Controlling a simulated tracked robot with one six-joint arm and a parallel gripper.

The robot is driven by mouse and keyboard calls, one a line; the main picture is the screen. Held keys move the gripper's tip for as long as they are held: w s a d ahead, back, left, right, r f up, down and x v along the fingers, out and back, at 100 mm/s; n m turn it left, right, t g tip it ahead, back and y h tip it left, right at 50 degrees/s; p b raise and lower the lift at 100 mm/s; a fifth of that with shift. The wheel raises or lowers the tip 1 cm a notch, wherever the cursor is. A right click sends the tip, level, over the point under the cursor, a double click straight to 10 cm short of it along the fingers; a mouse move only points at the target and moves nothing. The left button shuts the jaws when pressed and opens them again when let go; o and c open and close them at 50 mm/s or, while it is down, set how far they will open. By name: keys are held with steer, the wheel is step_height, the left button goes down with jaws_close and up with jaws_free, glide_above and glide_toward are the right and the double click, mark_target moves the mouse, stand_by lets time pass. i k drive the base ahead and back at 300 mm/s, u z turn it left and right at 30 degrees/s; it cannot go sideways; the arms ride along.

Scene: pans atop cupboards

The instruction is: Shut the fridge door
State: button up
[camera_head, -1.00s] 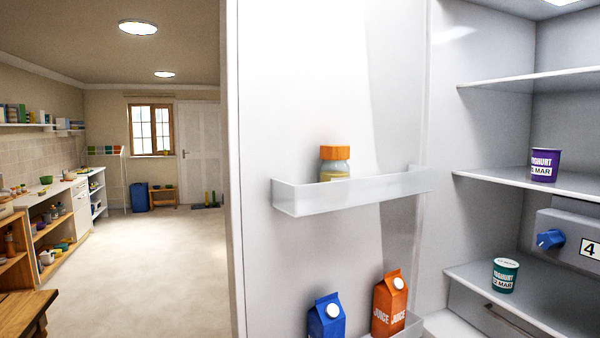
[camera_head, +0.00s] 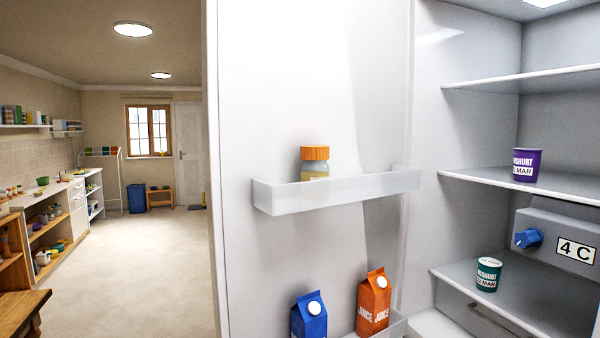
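The fridge door (camera_head: 290,100) stands wide open in the middle of the head view, its inner side facing me. Its upper shelf (camera_head: 340,194) holds a jar with an orange lid (camera_head: 315,162). Low on the door stand a blue carton (camera_head: 309,318) and an orange juice carton (camera_head: 374,302). The fridge interior (camera_head: 470,120) is open at the right, with a purple yoghurt pot (camera_head: 527,164) and a green yoghurt pot (camera_head: 488,274) on its shelves. My gripper is not in view.
A blue dial (camera_head: 528,238) sits beside a "4 C" label inside the fridge. Left of the door the pale floor (camera_head: 130,260) is clear. A shelved counter (camera_head: 60,215) runs along the left wall, with a wooden table corner (camera_head: 22,308) nearer.

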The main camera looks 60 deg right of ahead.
mark_target(279, 77)
steer(key=i, duration=2.05)
steer(key=z, duration=3.3)
